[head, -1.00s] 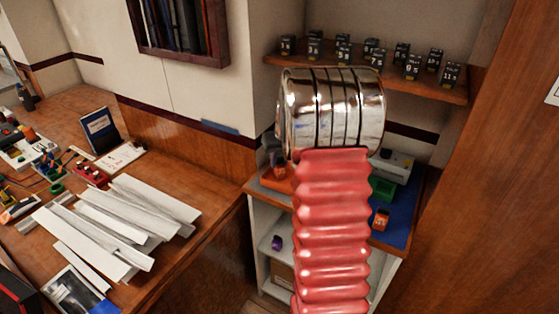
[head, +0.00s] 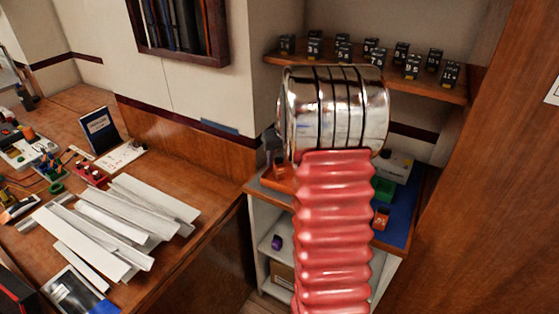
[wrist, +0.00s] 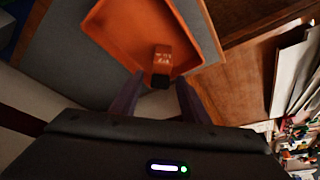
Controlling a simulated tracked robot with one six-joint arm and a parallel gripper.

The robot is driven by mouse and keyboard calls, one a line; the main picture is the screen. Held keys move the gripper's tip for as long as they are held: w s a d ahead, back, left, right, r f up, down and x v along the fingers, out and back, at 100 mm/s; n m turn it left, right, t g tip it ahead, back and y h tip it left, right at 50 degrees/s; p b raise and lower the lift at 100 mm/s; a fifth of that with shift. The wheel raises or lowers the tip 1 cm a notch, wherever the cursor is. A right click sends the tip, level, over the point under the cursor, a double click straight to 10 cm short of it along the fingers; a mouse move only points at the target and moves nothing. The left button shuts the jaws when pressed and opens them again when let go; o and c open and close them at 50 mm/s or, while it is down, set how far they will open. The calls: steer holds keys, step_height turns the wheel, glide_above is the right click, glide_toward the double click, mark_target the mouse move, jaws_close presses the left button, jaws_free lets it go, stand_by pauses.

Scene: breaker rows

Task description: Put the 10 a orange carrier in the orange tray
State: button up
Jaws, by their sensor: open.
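An orange carrier (wrist: 162,58) with pale markings and a black end is in the wrist view, inside the outline of the orange tray (wrist: 104,28). It appears to rest on the tray floor near one wall; its markings are too small to read surely. My gripper (wrist: 158,96) is open, its two dark fingers apart on either side of the carrier's black end. In the head view the orange tray (head: 279,181) shows at the left of the counter, partly hidden by my arm. My gripper is mostly hidden there behind my wrist.
Another orange piece (head: 381,218) sits on the blue surface (head: 400,232) right of my arm, near a green tray (head: 383,189) and white box (head: 397,166). Several dark labelled blocks stand on the upper shelf (head: 425,92). A purple piece (head: 277,242) is on a lower shelf.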

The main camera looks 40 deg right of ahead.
steer(key=v, duration=1)
steer(key=shift+s+r, duration=0.2)
steer(key=shift+r, duration=0.15)
steer(key=shift+a, duration=0.1)
steer(key=s+a+r+n, duration=0.1)
steer(key=s+a+r, duration=0.25)
steer(key=a, duration=0.75)
steer(key=s+a+r+n, duration=0.15)
steer(key=s+a, duration=0.25)
steer(key=a, duration=0.7)
steer(key=s+a+f+n+t+y, duration=0.1)
steer(key=s+a+f+n, duration=0.1)
steer(key=s+a, duration=1.1)
steer(key=shift+s+t+y, duration=0.3)
steer(key=shift+s+y, duration=0.1)
